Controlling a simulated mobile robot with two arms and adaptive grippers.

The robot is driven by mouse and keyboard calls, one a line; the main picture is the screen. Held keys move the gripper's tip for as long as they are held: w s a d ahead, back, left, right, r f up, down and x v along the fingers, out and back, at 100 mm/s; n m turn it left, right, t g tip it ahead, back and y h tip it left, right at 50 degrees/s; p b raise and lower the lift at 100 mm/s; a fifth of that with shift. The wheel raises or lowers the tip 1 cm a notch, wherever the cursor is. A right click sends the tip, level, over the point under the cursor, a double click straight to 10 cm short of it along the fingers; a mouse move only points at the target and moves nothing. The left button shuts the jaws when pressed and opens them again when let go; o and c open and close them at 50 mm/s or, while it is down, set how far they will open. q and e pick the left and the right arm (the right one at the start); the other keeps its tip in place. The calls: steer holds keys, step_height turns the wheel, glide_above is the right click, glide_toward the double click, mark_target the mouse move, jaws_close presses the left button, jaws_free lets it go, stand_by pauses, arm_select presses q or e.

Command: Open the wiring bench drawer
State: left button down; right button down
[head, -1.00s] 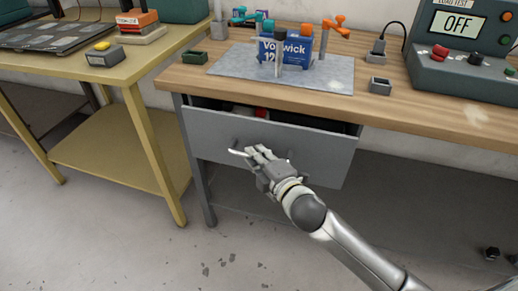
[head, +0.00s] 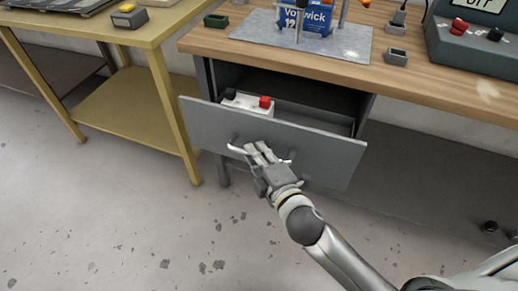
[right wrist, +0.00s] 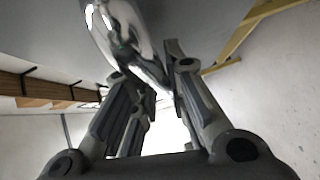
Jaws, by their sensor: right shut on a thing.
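The grey drawer (head: 320,152) of the wooden-topped wiring bench (head: 440,80) stands clearly pulled out, its inside showing from above. A white box with a black and a red cap (head: 248,103) lies inside at the left. My right gripper (head: 259,154) is shut on the drawer's shiny bar handle (head: 237,149) at the drawer front. In the right wrist view the chrome handle (right wrist: 128,38) runs between the two fingers (right wrist: 150,105). My left gripper is not in view.
On the bench top are a grey mat (head: 345,45) with a blue battery (head: 306,20), small trays and a tester (head: 470,45). A yellow table (head: 90,27) stands at the left. The floor in front of the drawer is clear.

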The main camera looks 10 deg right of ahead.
steer(key=shift+f, duration=0.1)
steer(key=c, duration=1.7)
jaws_free()
steer(key=v, duration=1.2)
